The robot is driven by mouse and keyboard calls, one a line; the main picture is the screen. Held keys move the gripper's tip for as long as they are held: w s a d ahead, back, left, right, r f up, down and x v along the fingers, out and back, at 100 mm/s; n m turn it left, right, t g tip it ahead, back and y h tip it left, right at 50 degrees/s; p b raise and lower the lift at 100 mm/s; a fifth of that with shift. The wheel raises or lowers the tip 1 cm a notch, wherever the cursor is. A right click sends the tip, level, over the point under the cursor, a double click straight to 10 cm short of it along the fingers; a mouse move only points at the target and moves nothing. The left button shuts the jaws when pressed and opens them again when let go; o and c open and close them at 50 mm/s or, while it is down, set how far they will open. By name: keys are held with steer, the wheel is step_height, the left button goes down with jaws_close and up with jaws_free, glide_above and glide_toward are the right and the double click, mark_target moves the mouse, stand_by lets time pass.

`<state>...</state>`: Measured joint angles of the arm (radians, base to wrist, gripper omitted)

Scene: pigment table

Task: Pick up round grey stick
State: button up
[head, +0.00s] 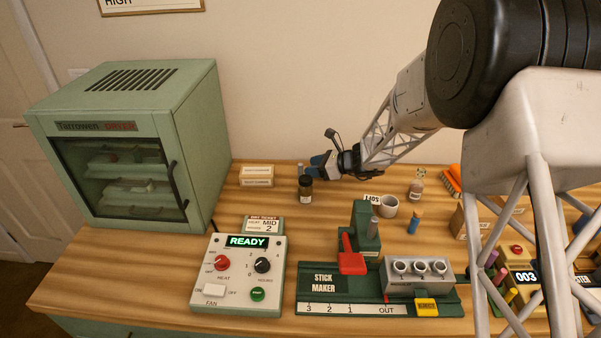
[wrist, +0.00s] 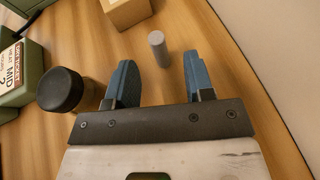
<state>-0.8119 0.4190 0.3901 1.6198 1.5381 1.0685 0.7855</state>
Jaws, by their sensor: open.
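A round grey stick (wrist: 159,50) shows in the wrist view, just beyond the gap between the two blue fingers of my gripper (wrist: 158,75). My gripper is open, with nothing between its fingers. In the head view the stick (head: 300,170) seems to stand upright at the back of the table, beside the fingertips of my gripper (head: 318,164). Its lower part is partly hidden behind a dark-lidded jar.
The dark-lidded jar (head: 306,190) stands close to the stick; its lid (wrist: 60,90) is left of my fingers in the wrist view. The green dryer (head: 130,150), control panel (head: 238,275) and stick maker (head: 322,283) stand around.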

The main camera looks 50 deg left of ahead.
mark_target(300, 169)
steer(key=shift+x, duration=2.65)
jaws_close()
